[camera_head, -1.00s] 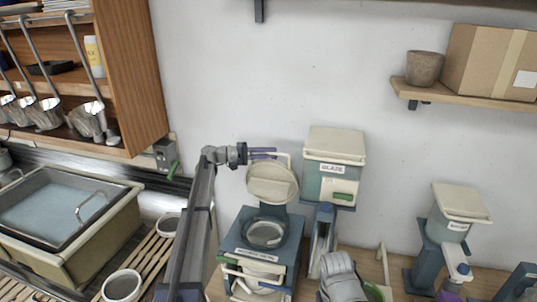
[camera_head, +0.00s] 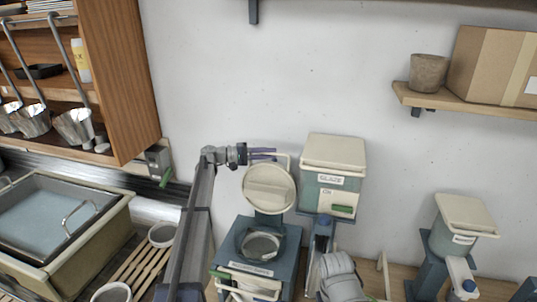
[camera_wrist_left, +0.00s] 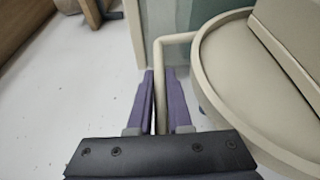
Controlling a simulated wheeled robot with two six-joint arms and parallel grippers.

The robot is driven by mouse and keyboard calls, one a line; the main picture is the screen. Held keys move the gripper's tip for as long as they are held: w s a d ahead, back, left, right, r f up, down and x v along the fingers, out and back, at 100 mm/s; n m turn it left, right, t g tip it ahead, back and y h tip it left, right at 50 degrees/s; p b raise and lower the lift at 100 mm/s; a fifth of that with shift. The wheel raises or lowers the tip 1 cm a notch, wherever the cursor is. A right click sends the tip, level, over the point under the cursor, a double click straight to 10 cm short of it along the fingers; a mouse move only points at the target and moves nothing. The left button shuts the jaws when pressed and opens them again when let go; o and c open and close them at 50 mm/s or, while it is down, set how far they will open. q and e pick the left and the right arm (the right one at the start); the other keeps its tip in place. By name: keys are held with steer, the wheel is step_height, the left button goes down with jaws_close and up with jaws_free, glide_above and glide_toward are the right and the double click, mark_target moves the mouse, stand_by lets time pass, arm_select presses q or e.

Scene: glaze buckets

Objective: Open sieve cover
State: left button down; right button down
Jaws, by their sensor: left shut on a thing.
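The round cream sieve cover (camera_head: 268,188) stands raised above the blue sieve machine (camera_head: 246,262), nearly upright and facing me. The round sieve opening (camera_head: 261,243) below it is uncovered. My left gripper (camera_head: 262,154) is at the top of the cover, shut on its cream bar handle. The left wrist view shows the purple fingers (camera_wrist_left: 161,105) on either side of the handle (camera_wrist_left: 160,70), with the cover (camera_wrist_left: 235,75) at the right. A grey arm part (camera_head: 338,275) shows at the lower middle, but no right gripper fingers are visible.
A glaze bucket (camera_head: 332,170) stands close to the right of the cover. Another bucket (camera_head: 461,220) is farther right. A sink (camera_head: 50,215) and a wooden slatted rack (camera_head: 140,262) lie left. A shelf (camera_head: 470,103) with a pot and box hangs upper right.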

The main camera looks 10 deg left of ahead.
arm_select(q)
steer(key=c, duration=0.8)
jaws_free()
steer(key=shift+c, duration=0.2)
steer(key=shift+a, duration=0.15)
steer(key=v, duration=0.7)
steer(key=shift+a, duration=0.3)
steer(key=shift+s, duration=0.15)
